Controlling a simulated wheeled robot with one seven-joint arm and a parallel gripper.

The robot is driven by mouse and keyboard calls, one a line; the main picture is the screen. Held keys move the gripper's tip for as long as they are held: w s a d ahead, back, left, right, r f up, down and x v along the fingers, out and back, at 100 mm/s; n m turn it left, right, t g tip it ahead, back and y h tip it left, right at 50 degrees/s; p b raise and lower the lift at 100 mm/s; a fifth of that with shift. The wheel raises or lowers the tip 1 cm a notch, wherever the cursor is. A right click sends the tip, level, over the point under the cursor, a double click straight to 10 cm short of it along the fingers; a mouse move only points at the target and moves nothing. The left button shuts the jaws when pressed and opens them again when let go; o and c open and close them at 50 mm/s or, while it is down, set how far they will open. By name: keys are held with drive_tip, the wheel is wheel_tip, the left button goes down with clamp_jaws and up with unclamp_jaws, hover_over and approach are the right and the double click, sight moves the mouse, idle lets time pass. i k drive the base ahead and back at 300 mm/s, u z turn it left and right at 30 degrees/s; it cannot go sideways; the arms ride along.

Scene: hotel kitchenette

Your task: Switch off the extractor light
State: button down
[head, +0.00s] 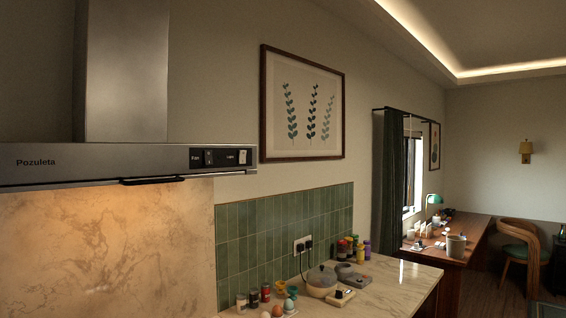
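The steel extractor hood (110,160) spans the left of the head view, with its chimney above it and "Pozuleta" on its front. A dark control panel (222,157) sits at the right end of its front. The panel carries a left rocker switch (208,157) beside a label that seems to read "Fan". A right switch (243,157) sits beside a label that seems to read "Light". The extractor light is on: a warm glow falls on the marble splashback (110,235) below. The lamp itself is hidden under the hood. My gripper is not in view.
A dark bar (152,181) runs along the hood's lower front edge. The marble counter (395,285) holds a lidded pot (321,280), jars, eggs and bottles. A framed print (302,103) hangs right of the hood. The space before the panel looks clear.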

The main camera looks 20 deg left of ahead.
sight(242, 156)
drive_tip(key=u, duration=0.35)
drive_tip(key=i, duration=0.95)
drive_tip(key=u, duration=0.6)
